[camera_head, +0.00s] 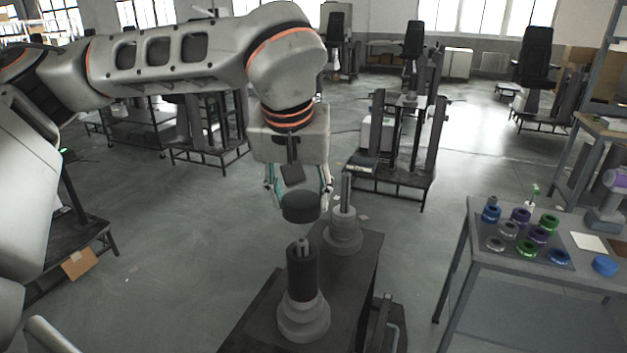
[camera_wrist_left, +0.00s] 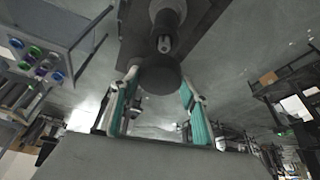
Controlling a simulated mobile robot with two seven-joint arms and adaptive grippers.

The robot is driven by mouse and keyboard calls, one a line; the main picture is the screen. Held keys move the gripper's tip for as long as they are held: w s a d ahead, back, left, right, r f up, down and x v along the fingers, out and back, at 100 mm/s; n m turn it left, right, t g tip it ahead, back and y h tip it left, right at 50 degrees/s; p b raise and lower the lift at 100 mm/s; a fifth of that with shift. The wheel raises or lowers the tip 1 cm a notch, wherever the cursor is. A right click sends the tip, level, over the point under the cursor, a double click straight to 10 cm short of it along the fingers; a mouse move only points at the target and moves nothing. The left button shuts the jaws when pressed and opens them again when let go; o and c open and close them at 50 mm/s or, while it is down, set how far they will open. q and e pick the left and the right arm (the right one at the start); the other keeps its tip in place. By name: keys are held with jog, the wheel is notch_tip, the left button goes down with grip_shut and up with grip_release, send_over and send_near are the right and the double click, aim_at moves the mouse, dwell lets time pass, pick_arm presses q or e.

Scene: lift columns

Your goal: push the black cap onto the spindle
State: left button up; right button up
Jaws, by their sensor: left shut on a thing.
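The black cap (camera_head: 300,207) is a short dark cylinder held between the fingers of my left gripper (camera_head: 299,196). The left wrist view also shows the cap (camera_wrist_left: 160,76) between the two teal-lined fingers. The near spindle (camera_head: 303,272) stands upright on a dark bench, with a dark sleeve, a pale stepped base and a small metal tip. The cap hangs above this tip, with a visible gap between them. In the left wrist view the spindle tip (camera_wrist_left: 165,44) shows just beyond the cap's edge. My right gripper is not in view.
A second column (camera_head: 343,225) with a bare metal rod stands behind on the same bench (camera_head: 258,318), close to my gripper's right side. A table (camera_head: 487,262) at right carries several coloured rings (camera_head: 526,248) and a blue disc (camera_head: 604,266). Open floor lies between.

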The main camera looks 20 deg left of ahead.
aim_at(301, 240)
pick_arm(q)
jog(key=shift+w+f, duration=0.1)
jog(key=shift+w, duration=0.05)
jog(key=shift+s+f, duration=0.5)
jog(key=shift+f, duration=0.2)
jog(key=shift+b+x, duration=0.3)
jog(key=shift+x, duration=0.6)
jog(key=shift+s+d+f, duration=0.1)
jog(key=shift+f, duration=0.35)
jog(key=shift+f+b, duration=0.35)
jog(key=shift+b, duration=0.25)
jog(key=shift+f, duration=0.4)
jog(key=shift+s+f+b, duration=0.1)
jog(key=shift+f+b, duration=0.05)
jog(key=shift+b, duration=0.15)
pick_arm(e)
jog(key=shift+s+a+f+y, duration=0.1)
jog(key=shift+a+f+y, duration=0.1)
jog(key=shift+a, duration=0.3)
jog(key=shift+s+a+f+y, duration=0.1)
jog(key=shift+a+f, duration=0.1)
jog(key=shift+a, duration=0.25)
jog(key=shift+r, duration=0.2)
pick_arm(q)
jog(key=shift+f+b, duration=0.35)
jog(key=shift+f, duration=0.6)
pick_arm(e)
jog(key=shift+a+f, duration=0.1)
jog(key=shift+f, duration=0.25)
